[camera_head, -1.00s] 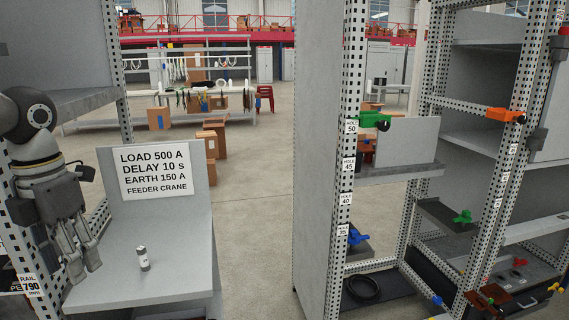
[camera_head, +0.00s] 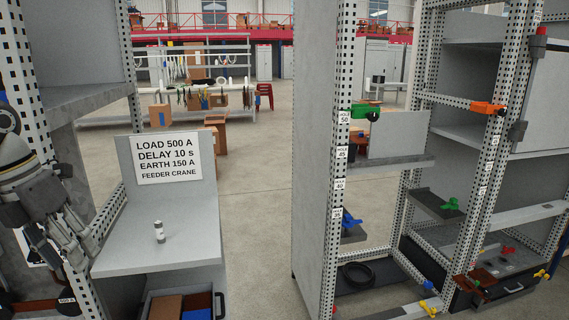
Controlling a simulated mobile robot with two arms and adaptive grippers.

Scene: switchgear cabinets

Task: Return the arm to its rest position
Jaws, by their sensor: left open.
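My left arm comes in at the left edge. Its gripper (camera_head: 70,240) points down, open and empty, just left of the grey shelf (camera_head: 150,258). A small silver-and-dark cylinder (camera_head: 159,232) stands upright on that shelf, apart from the gripper. A white sign (camera_head: 168,159) reading LOAD 500 A, DELAY 10 s, EARTH 150 A, FEEDER CRANE is on the panel behind it. My right gripper does not show.
An open drawer (camera_head: 219,306) with brown and blue things is below the shelf. A perforated post (camera_head: 130,100) rises near the arm. A tall cabinet frame (camera_head: 332,210) with coloured clamps stands at right. The floor (camera_head: 258,200) between is clear.

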